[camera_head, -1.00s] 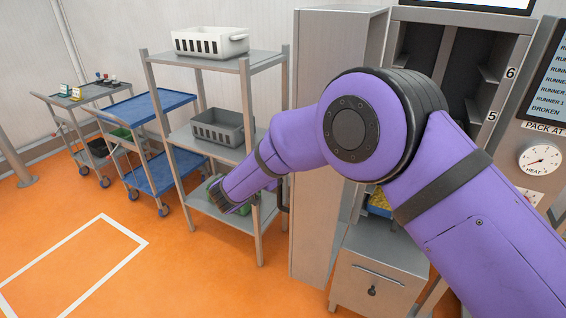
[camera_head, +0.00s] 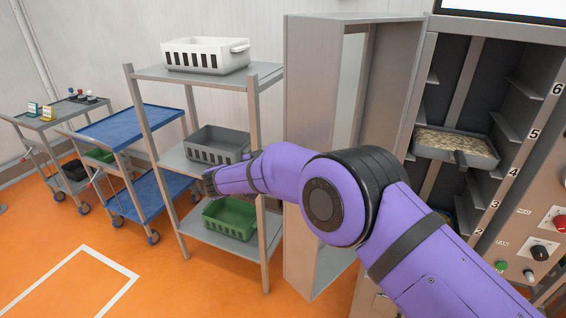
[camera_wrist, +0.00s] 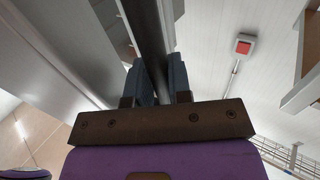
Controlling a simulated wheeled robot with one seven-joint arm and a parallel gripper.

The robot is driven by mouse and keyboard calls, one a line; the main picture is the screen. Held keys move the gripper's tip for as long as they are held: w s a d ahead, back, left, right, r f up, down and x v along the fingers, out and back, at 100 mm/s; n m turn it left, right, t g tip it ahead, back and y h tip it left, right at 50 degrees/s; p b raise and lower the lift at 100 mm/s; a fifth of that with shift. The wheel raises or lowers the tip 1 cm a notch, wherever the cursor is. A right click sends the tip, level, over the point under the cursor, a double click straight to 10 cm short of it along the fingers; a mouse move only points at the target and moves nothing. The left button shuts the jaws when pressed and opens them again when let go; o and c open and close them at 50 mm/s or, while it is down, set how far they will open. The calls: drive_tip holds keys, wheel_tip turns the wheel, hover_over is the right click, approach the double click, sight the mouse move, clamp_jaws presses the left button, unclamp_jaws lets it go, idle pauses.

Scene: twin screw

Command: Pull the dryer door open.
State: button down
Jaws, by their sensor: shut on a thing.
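The dryer (camera_head: 470,85) is a tall grey cabinet with numbered shelf levels, at the right of the head view. Its door (camera_head: 307,150) is a tall grey panel standing open to the left of the shelves. A shallow tray of pale grains (camera_head: 455,150) sits inside. In the wrist view, my gripper (camera_wrist: 158,75) is shut on the dark upright door handle (camera_wrist: 146,25), with the door's grey face (camera_wrist: 55,45) at the left. In the head view, my purple arm crosses the door, and the handle and fingertips cannot be made out.
A metal rack (camera_head: 258,105) stands left of the door, holding white (camera_head: 205,57), grey (camera_head: 215,145) and green (camera_head: 230,218) baskets. A blue cart (camera_head: 140,120) and a grey cart (camera_head: 45,118) are farther left. The orange floor (camera_head: 160,275) in front is clear. Control knobs (camera_head: 545,250) are at the right.

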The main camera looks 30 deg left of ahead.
drive_tip(key=shift+a, duration=0.15)
drive_tip(key=c, duration=1.1)
unclamp_jaws()
drive_tip(key=shift+s, duration=0.1)
drive_tip(key=v, duration=1)
drive_tip(key=shift+s+a, duration=0.15)
drive_tip(key=shift+s, duration=0.15)
